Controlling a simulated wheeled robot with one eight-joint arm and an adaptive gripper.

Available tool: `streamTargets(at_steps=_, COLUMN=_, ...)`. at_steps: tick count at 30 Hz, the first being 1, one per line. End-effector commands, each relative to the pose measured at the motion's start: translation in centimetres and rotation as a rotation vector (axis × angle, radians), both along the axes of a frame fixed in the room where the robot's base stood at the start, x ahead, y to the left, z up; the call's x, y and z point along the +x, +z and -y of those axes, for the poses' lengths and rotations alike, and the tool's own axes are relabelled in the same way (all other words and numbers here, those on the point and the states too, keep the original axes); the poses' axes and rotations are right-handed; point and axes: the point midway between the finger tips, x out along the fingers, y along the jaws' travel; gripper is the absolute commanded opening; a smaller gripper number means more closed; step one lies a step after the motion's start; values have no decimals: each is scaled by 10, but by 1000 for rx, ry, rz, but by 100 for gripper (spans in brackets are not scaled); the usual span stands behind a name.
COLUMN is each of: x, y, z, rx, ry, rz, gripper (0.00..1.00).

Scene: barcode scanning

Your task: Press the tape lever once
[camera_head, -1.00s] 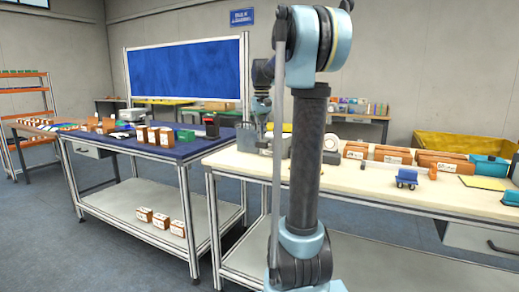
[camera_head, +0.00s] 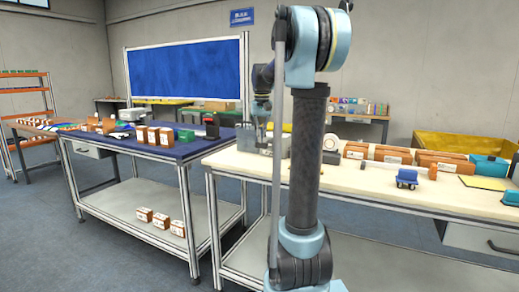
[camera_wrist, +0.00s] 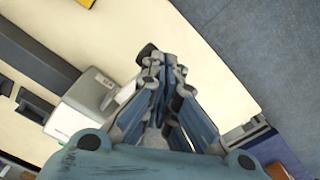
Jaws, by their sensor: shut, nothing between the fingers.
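The tape machine (camera_head: 247,137) is a grey unit at the left end of the cream-topped bench, partly behind my arm in the head view. In the wrist view its pale grey housing (camera_wrist: 85,100) lies left of my gripper. A dark rounded piece (camera_wrist: 147,50), possibly the lever's end, shows right at the fingertips; I cannot tell whether they touch it. My gripper (camera_wrist: 163,60) is shut and empty, above the bench beside the machine. In the head view it is small and partly hidden by my arm.
Brown boxes (camera_head: 391,154), a blue cart (camera_head: 407,178) and a yellow sheet (camera_head: 482,183) lie right on the cream bench. A blue-topped bench (camera_head: 150,150) with boxes stands to the left. Dark long parts (camera_wrist: 37,58) adjoin the machine. The bench top beyond the fingertips looks clear.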

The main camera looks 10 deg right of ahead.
Motion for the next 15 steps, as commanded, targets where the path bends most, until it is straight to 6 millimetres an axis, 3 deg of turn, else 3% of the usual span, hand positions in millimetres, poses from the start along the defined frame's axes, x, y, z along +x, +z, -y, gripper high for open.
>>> streamTargets(at_steps=15, x=1, y=-29, z=1, rx=0, ry=0, rz=0, gripper=0)
